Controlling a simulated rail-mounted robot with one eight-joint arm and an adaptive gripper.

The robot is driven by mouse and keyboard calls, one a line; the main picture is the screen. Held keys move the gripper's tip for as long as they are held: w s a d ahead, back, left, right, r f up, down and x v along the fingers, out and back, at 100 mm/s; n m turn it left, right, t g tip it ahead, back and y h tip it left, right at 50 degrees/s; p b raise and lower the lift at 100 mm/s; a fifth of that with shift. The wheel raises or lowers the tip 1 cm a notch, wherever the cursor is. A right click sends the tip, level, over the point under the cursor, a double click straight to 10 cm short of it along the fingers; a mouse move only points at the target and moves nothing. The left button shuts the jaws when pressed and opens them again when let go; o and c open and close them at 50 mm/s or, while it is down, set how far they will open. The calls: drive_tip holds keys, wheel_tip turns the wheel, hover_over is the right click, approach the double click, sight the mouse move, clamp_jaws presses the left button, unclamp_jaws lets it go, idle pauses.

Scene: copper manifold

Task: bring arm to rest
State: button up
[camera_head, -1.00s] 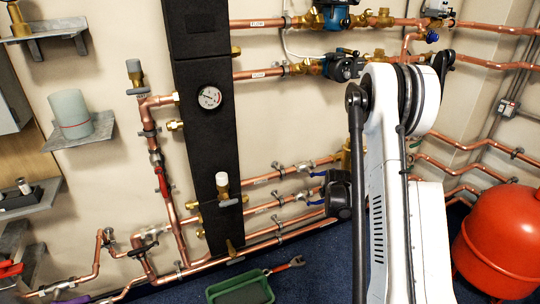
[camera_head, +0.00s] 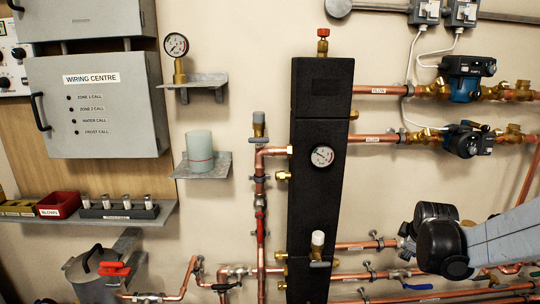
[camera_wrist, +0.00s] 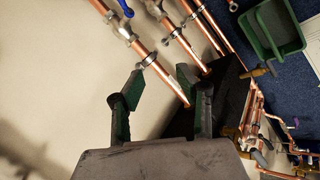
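My arm (camera_head: 500,240) enters the head view from the right edge. It ends in rounded black joints (camera_head: 442,240) in front of the lower copper pipes. My gripper's fingers cannot be made out in the head view. In the wrist view my gripper (camera_wrist: 162,82) shows two dark fingers with green pads, spread apart with nothing between them. Copper pipes and the cream wall lie beyond the fingers. I cannot tell how near the fingertips are to the pipes.
A tall black manifold block (camera_head: 318,190) with a gauge stands left of my arm. Blue pumps (camera_head: 465,78) sit above it. A wiring centre box (camera_head: 95,105) and shelves are at left. A green tray (camera_wrist: 278,28) lies on the blue floor in the wrist view.

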drive_tip(key=s+a+r+m+y, duration=0.1)
drive_tip(key=s+a+r+m, duration=0.25)
drive_tip(key=s+a, duration=0.45)
drive_tip(key=s+a+r+m+y, duration=0.1)
drive_tip(key=s+a+r+m, duration=0.3)
drive_tip(key=s, duration=0.6)
drive_tip(key=s+a+r+m, duration=0.2)
drive_tip(key=s+a+m, duration=0.1)
drive_tip(key=s+a, duration=0.6)
wheel_tip(320, 180, up, 18)
drive_tip(key=s+p, duration=0.1)
drive_tip(key=p, duration=1.7)
drive_tip(key=shift+d, duration=0.4)
